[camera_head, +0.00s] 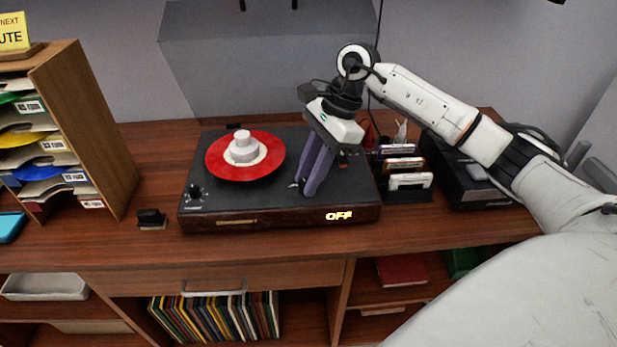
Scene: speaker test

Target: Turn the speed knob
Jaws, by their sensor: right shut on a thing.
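A dark turntable (230,201) with a wooden front stands on the desk. A red record (222,167) with a white and grey centre piece (243,147) lies on it. A small dark knob (195,191) sits at the deck's front left corner. Lit yellow letters "OFF" (338,216) show on the front right. My right gripper (303,187) reaches down over the deck's right part, right of the record and well away from that knob. Its purple fingers are shut on a small part of the turntable, mostly hidden; I cannot tell which part. My left gripper is not in view.
A wooden sorter (106,140) with records in sleeves stands at the left. A small black object (151,217) sits left of the turntable. A dark rack with cards (410,181) and a black device (470,180) stand at the right. The desk's front strip is clear.

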